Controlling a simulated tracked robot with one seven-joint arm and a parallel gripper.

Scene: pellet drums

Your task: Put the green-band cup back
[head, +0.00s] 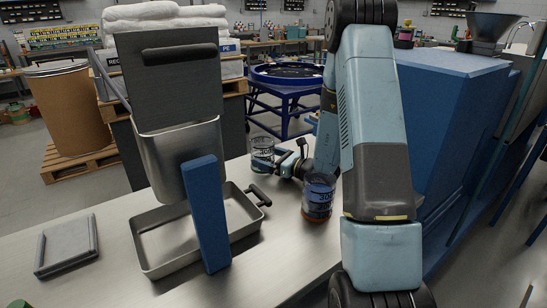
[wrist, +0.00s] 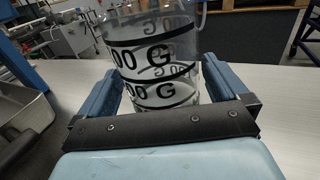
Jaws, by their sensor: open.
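A clear, empty-looking cup (wrist: 155,60) with black "500 G" lettering on pale bands stands between the two blue fingers of my gripper (wrist: 162,78) in the wrist view. The jaws are open around it, and I cannot tell whether they touch it. A second cup (head: 318,197) with a blue band and brown contents stands nearer, partly beside my arm.
A steel bin (head: 182,150) with a dark back plate and blue post (head: 205,215) stands over a shallow steel tray (head: 160,245) on the left. A grey flat lid (head: 67,245) lies at far left. A blue cabinet (head: 450,110) is at right; a small jar (head: 405,36) sits on it.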

